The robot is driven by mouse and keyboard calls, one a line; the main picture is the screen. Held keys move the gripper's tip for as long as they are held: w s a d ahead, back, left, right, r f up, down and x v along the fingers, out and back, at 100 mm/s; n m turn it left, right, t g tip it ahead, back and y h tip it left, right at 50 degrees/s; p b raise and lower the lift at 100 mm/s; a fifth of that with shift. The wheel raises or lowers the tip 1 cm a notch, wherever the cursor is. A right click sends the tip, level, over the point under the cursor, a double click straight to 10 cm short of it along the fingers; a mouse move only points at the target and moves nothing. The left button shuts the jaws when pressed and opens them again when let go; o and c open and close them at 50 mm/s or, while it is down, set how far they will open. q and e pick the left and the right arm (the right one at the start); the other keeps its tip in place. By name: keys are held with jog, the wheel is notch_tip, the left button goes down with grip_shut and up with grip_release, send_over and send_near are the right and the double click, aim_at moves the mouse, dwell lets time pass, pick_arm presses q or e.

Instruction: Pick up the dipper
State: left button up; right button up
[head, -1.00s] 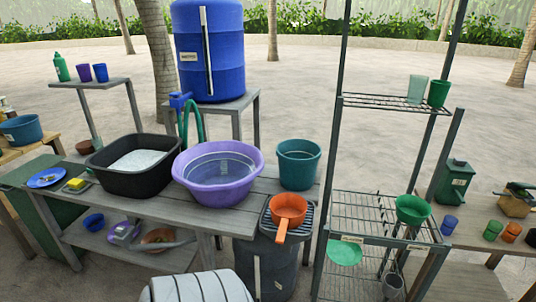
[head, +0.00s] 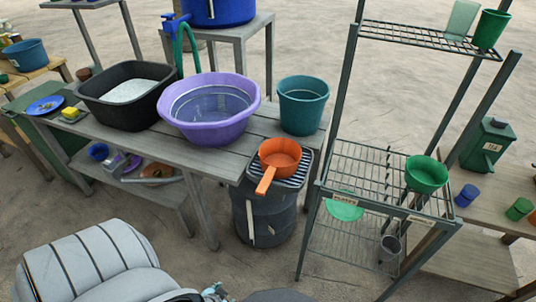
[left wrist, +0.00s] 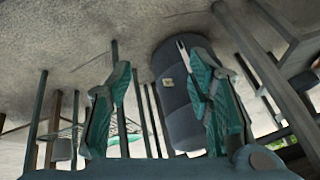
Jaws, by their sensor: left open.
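The orange dipper (head: 279,152) rests on a dark slatted rack (head: 300,178) on top of the dark grey barrel (head: 258,222), its handle pointing down and to the left in the head view. My left gripper (left wrist: 158,68) shows in the left wrist view with its two teal fingers wide apart and nothing between them. The barrel also shows in that view (left wrist: 177,105), beyond the fingers, in a turned picture. The dipper cannot be made out there. At the bottom of the head view only a small part of the gripper shows, apart from the dipper. My right gripper is in neither view.
A purple basin (head: 208,130), a black tub (head: 102,108) and a teal bucket (head: 303,118) stand on the grey bench behind the barrel. A wire shelf (head: 350,165) with a green bowl (head: 427,174) stands close to the right. The ground in front is clear.

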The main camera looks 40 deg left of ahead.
pick_arm(q)
jog(key=w+a+r+n+t+y+b, duration=0.25)
jog(key=w+r+t+b, duration=0.35)
jog(key=w+r, duration=0.75)
jog(key=w+r+t, duration=0.1)
jog(key=r+t, duration=0.1)
jog(key=r, duration=0.3)
jog(key=w+r+t+b, duration=0.1)
jog(key=r+t, duration=0.1)
jog(key=r, duration=0.3)
jog(key=w+r+n+t, duration=0.1)
jog(key=r+t, duration=0.1)
jog(key=r, duration=0.3)
jog(key=shift+w+d+r+y, duration=0.25)
jog(key=shift+w+d+r, duration=0.1)
jog(key=shift+d+r, duration=0.05)
jog(key=p, duration=0.2)
send_near(273, 167)
jog(key=x, duration=0.7)
jog(key=shift+a+f, duration=0.1)
jog(key=shift+f, duration=0.2)
jog(key=shift+s, duration=0.1)
grip_shut()
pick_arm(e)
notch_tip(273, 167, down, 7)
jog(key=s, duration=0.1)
